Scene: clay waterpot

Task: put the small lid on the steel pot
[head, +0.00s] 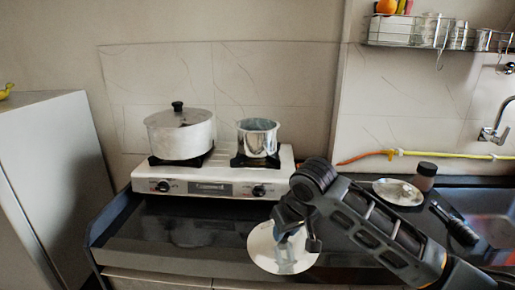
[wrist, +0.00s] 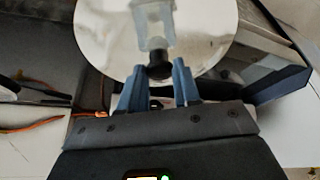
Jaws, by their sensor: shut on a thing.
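The small lid (head: 270,255) is a round, shiny steel disc, hanging tilted in front of the stove over the counter's front edge. My gripper (head: 293,226) is shut on its knob. In the wrist view the lid (wrist: 105,35) fills the top middle, with its dark knob (wrist: 158,71) between the fingertips of my gripper (wrist: 157,85). The steel pot (head: 258,139) is small, open-topped and upright on the stove's right burner, behind and left of my gripper and apart from the lid.
A larger lidded pot (head: 180,136) stands on the left burner of the white stove (head: 210,187). A metal plate (head: 398,192), a dark-lidded jar (head: 424,176) and a yellow hose (head: 425,154) are at the right. A wire rack (head: 405,30) hangs above. The space above the steel pot is clear.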

